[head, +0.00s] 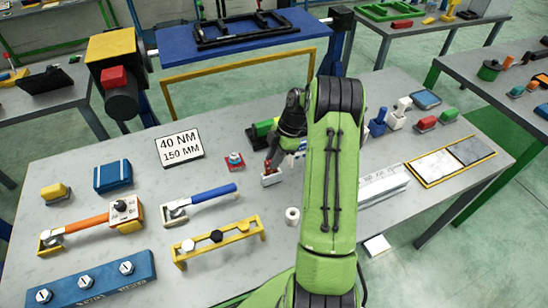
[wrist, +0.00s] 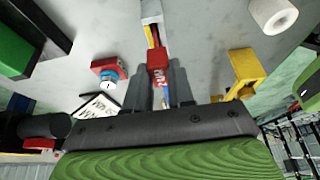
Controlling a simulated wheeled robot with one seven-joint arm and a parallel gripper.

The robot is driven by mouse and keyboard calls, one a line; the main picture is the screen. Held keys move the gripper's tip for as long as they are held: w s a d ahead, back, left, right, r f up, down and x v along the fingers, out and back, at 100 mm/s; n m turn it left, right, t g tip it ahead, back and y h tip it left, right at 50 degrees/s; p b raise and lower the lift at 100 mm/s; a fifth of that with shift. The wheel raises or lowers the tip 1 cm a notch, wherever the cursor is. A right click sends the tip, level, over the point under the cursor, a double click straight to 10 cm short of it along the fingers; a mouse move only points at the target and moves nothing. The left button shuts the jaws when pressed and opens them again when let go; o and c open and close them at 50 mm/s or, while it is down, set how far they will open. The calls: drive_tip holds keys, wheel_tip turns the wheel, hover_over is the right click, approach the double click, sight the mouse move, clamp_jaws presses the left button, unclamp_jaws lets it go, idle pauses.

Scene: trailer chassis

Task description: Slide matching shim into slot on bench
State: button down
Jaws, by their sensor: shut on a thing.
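My gripper (wrist: 160,85) shows in the wrist view with its two dark fingers shut on a small red block (wrist: 157,72) that has white marks; I take this to be the shim. In the head view my gripper (head: 272,165) is partly hidden by my green arm. Just past the red block in the wrist view is a small pale grey holder (wrist: 151,10), with narrow blue and yellow parts between. The same pale holder (head: 271,180) stands on the bench in the head view, close by my fingertips. I cannot tell whether the red block touches it or is inside a slot.
A white roll (head: 292,216) stands near the holder. A red-and-blue piece (head: 235,161) lies to its left, and a yellow rack (head: 217,242) stands nearer the front. A sign (head: 180,147) reads 40 NM, 150 MM.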

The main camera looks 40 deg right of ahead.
drive_tip(key=shift+f+b, duration=1.2)
drive_tip(key=shift+f, duration=0.2)
drive_tip(key=shift+c, duration=1.7)
unclamp_jaws()
drive_tip(key=shift+r+p, duration=2.25)
drive_tip(key=shift+r, duration=1.4)
drive_tip(key=shift+f, duration=0.1)
